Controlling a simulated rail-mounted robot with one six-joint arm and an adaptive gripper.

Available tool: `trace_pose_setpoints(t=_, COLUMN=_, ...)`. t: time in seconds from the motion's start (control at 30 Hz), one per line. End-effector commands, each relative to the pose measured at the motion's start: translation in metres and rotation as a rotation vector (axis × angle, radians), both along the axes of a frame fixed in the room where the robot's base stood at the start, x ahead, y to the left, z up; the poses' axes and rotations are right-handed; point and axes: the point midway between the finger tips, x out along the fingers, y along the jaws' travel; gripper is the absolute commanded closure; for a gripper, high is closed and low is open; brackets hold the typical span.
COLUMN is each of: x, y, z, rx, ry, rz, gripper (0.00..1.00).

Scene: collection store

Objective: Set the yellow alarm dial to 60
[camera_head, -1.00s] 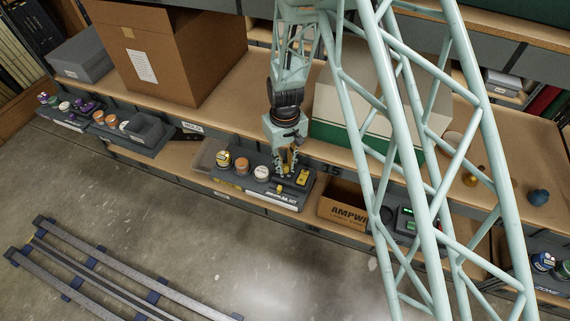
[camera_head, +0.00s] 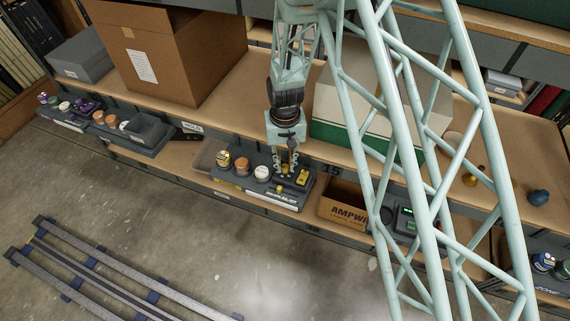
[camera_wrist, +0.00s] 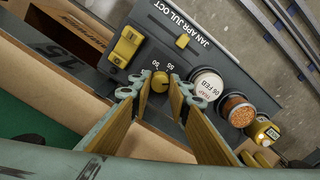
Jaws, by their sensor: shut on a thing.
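The yellow dial (camera_wrist: 160,83) sits on a dark grey panel (camera_wrist: 150,24) on the shelf. Small white numbers, which look like 50 and 55, show just beyond it in the wrist view; its exact setting cannot be read. My gripper (camera_wrist: 161,90) is around the dial, one finger on each side, shut on it. In the head view, my gripper (camera_head: 286,168) reaches down to the right part of the panel (camera_head: 237,184), and the fingers largely hide the dial there.
Beside the dial are a yellow switch block (camera_wrist: 126,45) and a small yellow tab (camera_wrist: 183,41). A white-lidded jar (camera_wrist: 208,84), an orange-filled jar (camera_wrist: 237,110) and a yellow-labelled jar (camera_wrist: 262,131) stand on the panel. An open cardboard box (camera_head: 345,212) is to the right.

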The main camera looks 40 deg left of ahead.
Motion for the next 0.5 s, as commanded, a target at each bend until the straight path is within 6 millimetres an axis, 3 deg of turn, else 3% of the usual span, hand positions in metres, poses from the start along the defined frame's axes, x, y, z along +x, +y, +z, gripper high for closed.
trace_pose_setpoints(t=0.07, x=0.0001, y=0.0001, z=-0.0001, rx=0.000, ry=0.000, rz=0.000, gripper=0.93)
trace_pose_setpoints(t=0.1, x=0.0001, y=0.0001, z=-0.0001, rx=0.000, ry=0.000, rz=0.000, gripper=0.82)
trace_pose_setpoints(t=0.23, x=0.0001, y=0.0001, z=-0.0001, rx=0.000, ry=0.000, rz=0.000, gripper=0.70)
trace_pose_setpoints(t=0.5, x=0.0001, y=0.0001, z=0.0000, rx=0.000, ry=0.000, rz=0.001, gripper=0.69)
